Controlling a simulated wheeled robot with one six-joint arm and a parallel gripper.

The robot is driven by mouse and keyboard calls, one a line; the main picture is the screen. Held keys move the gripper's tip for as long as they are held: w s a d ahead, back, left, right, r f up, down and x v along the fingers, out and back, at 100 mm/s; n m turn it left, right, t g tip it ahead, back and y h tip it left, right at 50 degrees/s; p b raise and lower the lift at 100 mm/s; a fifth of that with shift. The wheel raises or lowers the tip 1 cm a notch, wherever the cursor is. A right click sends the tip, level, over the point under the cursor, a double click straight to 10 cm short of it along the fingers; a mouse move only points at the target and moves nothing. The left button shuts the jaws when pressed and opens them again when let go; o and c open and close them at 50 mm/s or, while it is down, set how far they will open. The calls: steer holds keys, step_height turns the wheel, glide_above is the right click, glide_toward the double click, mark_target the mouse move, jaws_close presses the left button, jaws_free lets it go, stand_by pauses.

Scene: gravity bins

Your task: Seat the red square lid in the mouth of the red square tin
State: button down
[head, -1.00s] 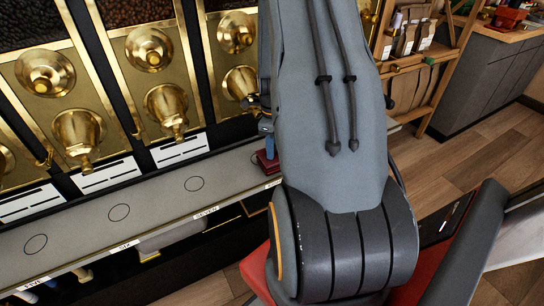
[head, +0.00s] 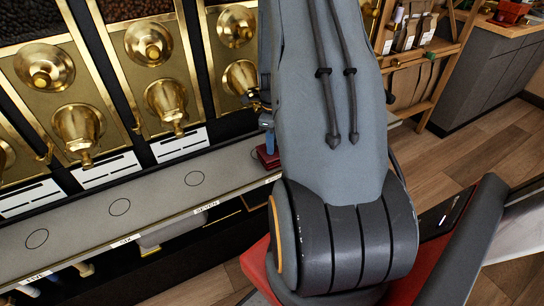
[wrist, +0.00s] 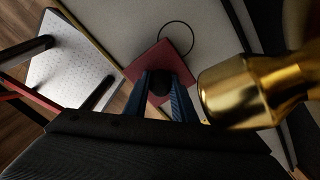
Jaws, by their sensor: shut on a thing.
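The red square lid (wrist: 172,55) is in the wrist view, between and beyond my fingertips, over the pale counter. My gripper (wrist: 160,85) has blue fingers shut on the dark round knob of the lid. In the head view a small dark red piece (head: 268,158) shows at the counter beside my arm, just under the blue fingertips (head: 267,138). My arm hides most of that spot. I cannot make out the red square tin apart from the lid, nor whether the lid touches it.
A brass spout (wrist: 240,92) is close to the right of my gripper in the wrist view. Brass dispensers (head: 168,100) line the wall above the counter (head: 70,222), which has drawn circles (head: 194,178) and a labelled front edge. Wooden shelves (head: 430,65) stand at right.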

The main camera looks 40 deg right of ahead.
steer(key=shift+f+b, duration=0.3)
steer(key=shift+f, duration=0.3)
stand_by(0.6)
steer(key=c, duration=1.4)
jaws_free()
steer(key=shift+r+b, duration=0.35)
steer(key=shift+r, duration=3.55)
